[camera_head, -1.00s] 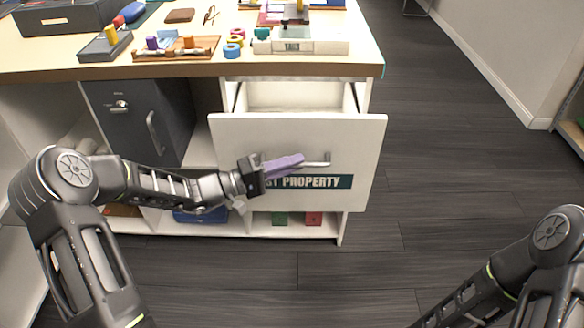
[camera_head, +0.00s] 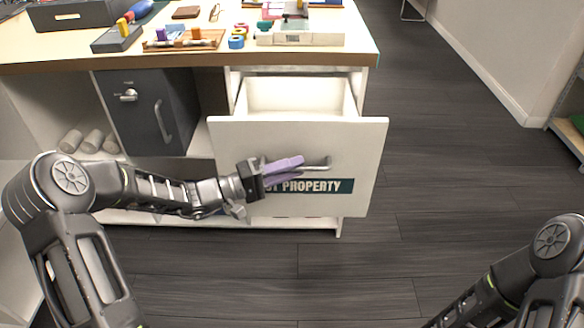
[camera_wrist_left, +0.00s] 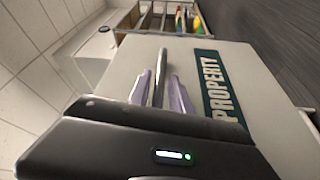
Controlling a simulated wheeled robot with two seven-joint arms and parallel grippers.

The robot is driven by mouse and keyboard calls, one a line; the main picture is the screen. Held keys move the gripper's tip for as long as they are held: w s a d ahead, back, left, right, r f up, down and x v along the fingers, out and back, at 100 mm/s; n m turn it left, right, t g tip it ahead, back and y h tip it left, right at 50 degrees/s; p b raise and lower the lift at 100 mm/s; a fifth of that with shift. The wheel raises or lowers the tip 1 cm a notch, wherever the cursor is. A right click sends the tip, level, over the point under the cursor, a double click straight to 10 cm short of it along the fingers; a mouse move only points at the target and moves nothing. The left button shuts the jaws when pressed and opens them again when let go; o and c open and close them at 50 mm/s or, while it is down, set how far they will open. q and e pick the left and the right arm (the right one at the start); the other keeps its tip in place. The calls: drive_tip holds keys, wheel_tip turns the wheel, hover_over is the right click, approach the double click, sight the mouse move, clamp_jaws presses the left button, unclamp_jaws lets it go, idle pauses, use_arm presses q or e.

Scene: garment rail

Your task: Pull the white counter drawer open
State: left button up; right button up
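The white counter drawer (camera_head: 230,148) stands well open, its empty-looking inside showing behind the front panel. The panel has a green "PROPERTY" label, partly covered by my gripper in the head view, and a metal bar handle (camera_head: 318,166). My left gripper (camera_head: 284,165), with purple fingers, is at the handle. In the left wrist view the handle (camera_wrist_left: 161,66) runs between the two fingers (camera_wrist_left: 160,92), which are closed around it. The drawer front also shows there (camera_wrist_left: 185,60). My right arm is at the lower right of the head view, its gripper out of frame.
The counter top (camera_head: 60,62) carries a tray, tools, tape rolls and a white box (camera_head: 300,38). A grey locker door (camera_head: 140,115) is left of the drawer. Dark floor (camera_head: 450,180) is clear to the right. A shelf stands at the far right.

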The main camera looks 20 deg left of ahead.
use_arm(q)
drive_tip(key=shift+o, duration=0.7)
drive_tip(key=v, duration=0.7)
drive_tip(key=shift+s+a, duration=0.25)
